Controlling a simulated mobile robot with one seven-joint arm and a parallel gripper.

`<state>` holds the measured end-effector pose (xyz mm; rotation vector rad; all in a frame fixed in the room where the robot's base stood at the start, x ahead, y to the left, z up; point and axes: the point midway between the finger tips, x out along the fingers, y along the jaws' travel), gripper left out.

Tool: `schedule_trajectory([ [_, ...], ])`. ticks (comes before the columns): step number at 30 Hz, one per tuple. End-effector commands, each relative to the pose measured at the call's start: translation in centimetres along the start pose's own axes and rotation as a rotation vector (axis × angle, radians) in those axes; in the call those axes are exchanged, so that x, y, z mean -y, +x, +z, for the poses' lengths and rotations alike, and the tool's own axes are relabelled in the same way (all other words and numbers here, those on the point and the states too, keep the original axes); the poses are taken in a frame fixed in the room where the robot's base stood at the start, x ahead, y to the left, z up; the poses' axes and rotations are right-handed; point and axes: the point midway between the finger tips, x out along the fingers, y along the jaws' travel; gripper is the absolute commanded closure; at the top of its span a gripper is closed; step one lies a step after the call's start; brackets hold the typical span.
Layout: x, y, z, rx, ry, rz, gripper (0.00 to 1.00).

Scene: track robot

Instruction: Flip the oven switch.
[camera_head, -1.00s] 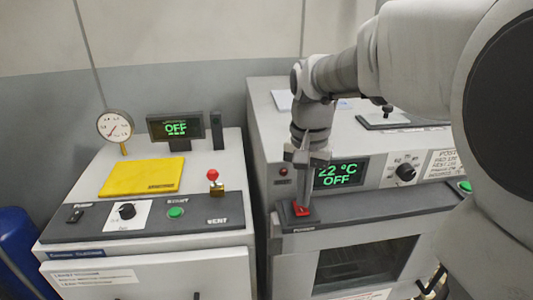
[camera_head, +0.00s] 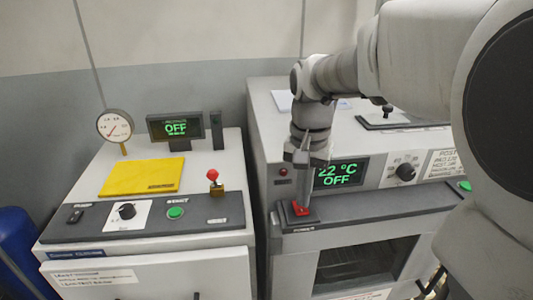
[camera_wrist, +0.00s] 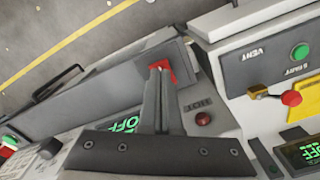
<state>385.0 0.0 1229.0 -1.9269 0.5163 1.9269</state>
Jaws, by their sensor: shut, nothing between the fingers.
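The oven (camera_head: 440,225) is on the right, with a green display (camera_head: 338,175) reading 22 °C and OFF. Its red switch (camera_head: 300,209) sits on a dark ledge at the oven's front left corner, and it also shows in the wrist view (camera_wrist: 165,72). My gripper (camera_head: 303,202) points down at the switch with its fingers together. In the wrist view the fingertips (camera_wrist: 158,70) overlap the near part of the red switch. Contact cannot be told for sure. The fingers hide part of the switch.
The left machine (camera_head: 150,218) has a gauge (camera_head: 115,126), an OFF display (camera_head: 176,127), a yellow pad (camera_head: 142,177), a green button (camera_head: 176,213) and a red-knobbed lever (camera_head: 213,175). A narrow gap separates it from the oven. The oven's knob (camera_head: 405,172) is right of its display.

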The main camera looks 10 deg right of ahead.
Motion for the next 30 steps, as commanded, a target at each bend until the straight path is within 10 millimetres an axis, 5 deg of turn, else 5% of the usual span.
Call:
schedule_trajectory([
  [30,-0.01,0.89,0.01,0.000,0.000,0.000,1.00],
])
